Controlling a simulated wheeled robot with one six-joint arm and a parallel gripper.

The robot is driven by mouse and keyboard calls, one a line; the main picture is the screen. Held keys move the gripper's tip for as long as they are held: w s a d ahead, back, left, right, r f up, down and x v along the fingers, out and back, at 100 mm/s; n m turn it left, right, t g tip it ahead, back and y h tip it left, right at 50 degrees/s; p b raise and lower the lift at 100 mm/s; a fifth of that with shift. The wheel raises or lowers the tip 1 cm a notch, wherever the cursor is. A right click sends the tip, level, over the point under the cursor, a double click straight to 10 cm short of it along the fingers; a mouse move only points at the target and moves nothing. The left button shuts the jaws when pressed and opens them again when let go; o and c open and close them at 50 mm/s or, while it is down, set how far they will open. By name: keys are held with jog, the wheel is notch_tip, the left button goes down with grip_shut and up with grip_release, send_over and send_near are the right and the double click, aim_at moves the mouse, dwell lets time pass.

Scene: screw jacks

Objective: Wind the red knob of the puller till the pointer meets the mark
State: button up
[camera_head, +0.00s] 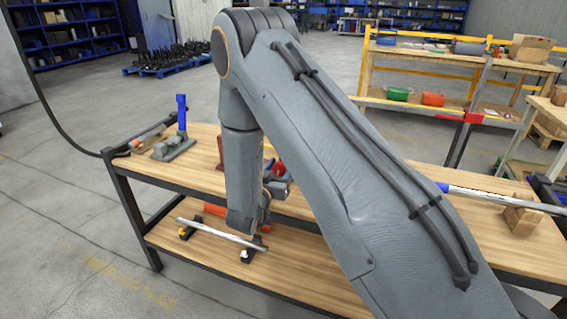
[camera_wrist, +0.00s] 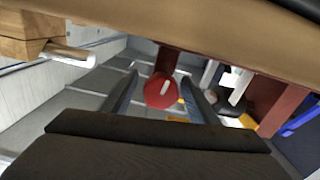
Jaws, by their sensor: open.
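The red knob (camera_wrist: 160,91) shows in the middle of the wrist view, a round face with a pale stripe. A dark red upright part (camera_wrist: 167,60) stands just behind it, probably of the puller. My gripper (camera_wrist: 161,79) is open, with one grey finger on each side of the knob. I see gaps between the fingers and the knob, so it is not gripped. A small yellow piece (camera_wrist: 183,101) shows right of the knob; I cannot tell whether it is the pointer. The mark cannot be made out. In the head view my arm hides most of the puller and the gripper.
The wooden bench (camera_head: 185,178) has a blue-handled tool (camera_head: 181,115) at its left end. A wooden block (camera_head: 522,215) bears a metal bar at right. A silver rod (camera_head: 220,232) lies on the lower shelf. In the wrist view a dark red post (camera_wrist: 284,108) stands at right.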

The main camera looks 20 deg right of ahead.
jog(key=shift+x, duration=0.9)
jog(key=shift+a, duration=0.1)
jog(key=shift+c, duration=0.4)
jog(key=c, duration=1)
jog(key=shift+o, duration=0.2)
jog(key=shift+m+b, duration=0.3)
jog(key=shift+m, duration=1.3)
jog(key=o, duration=1)
jog(key=shift+o, duration=0.2)
